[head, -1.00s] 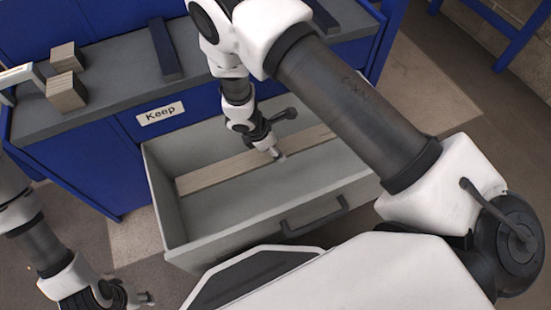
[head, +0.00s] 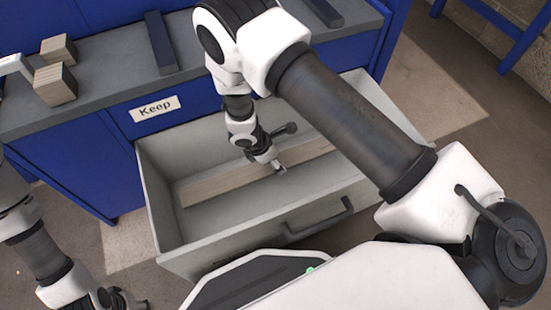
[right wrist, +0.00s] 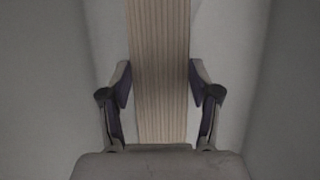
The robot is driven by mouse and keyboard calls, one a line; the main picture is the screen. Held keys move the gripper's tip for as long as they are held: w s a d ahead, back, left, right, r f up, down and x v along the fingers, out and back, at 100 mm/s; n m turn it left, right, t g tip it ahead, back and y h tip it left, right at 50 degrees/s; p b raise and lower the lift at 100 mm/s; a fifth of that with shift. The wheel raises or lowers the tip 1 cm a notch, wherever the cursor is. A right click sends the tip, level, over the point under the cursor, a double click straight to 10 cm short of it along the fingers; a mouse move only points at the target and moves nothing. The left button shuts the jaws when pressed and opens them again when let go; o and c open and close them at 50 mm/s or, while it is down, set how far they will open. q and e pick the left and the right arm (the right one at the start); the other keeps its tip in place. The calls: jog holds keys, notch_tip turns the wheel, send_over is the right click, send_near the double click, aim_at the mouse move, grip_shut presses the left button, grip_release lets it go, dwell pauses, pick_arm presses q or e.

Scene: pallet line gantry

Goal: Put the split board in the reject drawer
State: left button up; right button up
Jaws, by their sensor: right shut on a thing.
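A long pale wooden board (head: 225,182) lies lengthwise within the open grey drawer (head: 205,238). I cannot tell whether it rests on the drawer floor, and no split shows clearly. My right gripper (head: 279,168) reaches down into the drawer and is shut on the board near its middle. In the right wrist view the fingers (right wrist: 160,88) press on both long edges of the board (right wrist: 160,40). My left gripper (head: 134,303) is low at the left, outside the drawer, partly cut off; its jaw state is unclear.
The blue bench has a grey top (head: 110,90) with small wood blocks (head: 55,84) and a dark bar (head: 160,43) on it. A "Keep" label (head: 156,109) marks the blue front behind the drawer. The drawer handle (head: 320,222) faces me. Drawer floor beside the board is clear.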

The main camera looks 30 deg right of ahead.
jog(key=o, duration=1.4)
jog(key=p+v, duration=1.3)
jog(key=shift+d+r, duration=0.2)
